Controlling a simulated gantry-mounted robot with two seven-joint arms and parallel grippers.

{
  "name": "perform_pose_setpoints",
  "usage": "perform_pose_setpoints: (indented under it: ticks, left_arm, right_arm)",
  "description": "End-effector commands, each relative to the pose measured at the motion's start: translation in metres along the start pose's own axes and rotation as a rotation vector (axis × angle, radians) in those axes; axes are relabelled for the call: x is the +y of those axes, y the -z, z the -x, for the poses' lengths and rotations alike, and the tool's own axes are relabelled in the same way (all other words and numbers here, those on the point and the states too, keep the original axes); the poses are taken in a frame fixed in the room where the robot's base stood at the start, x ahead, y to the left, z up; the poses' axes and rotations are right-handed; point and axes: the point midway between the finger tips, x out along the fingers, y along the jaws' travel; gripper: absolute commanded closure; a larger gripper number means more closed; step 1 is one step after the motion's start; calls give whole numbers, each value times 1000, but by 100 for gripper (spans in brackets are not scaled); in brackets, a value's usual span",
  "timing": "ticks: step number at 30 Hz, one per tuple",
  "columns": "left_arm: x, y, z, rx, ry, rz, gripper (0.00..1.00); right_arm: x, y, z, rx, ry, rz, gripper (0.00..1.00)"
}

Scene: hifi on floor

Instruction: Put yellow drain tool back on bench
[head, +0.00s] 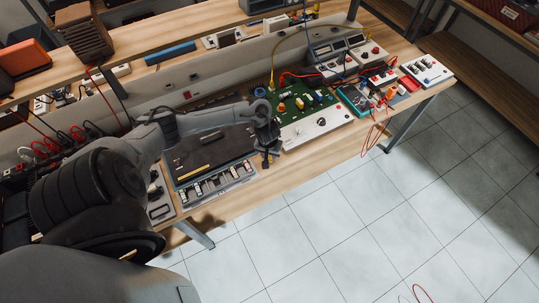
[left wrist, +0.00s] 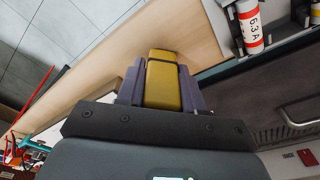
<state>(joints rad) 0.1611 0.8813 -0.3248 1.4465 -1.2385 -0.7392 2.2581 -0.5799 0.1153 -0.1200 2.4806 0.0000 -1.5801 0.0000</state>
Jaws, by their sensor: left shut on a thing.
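My left gripper (head: 268,155) hangs above the front part of the wooden bench (head: 228,206), between the dark tray and the green circuit board. In the left wrist view, the left gripper (left wrist: 162,82) is shut on the yellow drain tool (left wrist: 164,80), a blocky yellow piece with a dark band near its far end. Behind it lies the pale wood of the bench (left wrist: 105,72). In the head view I cannot make out the tool at the gripper. How far the tool is above the bench is hard to tell. My right gripper is not in view.
A dark case with small parts (head: 212,185) lies left of the gripper; a thin yellow strip (head: 195,174) rests on it. A green circuit board (head: 300,105) stands right of it. Red wires (head: 375,132) hang over the front edge. Tiled floor (head: 330,220) lies in front.

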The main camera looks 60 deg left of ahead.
Motion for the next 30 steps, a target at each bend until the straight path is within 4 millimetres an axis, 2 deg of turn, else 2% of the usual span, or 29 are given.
perform_pose_setpoints:
  ticks: [10, 11, 15, 25, 30]
  left_arm:
    - [0, 0, -2, 0, -1, 0, 93]
    - [0, 0, -2, 0, 0, 0, 61]
    - [0, 0, -2, 0, 0, 0, 39]
    - [0, 0, -1, 1, -1, 0, 38]
    - [0, 1, 14, 1, -1, 0, 38]
  right_arm:
    - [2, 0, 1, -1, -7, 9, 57]
    - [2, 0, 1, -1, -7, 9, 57]
    - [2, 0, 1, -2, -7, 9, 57]
    - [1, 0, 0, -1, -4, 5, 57]
    - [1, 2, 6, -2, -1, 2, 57]
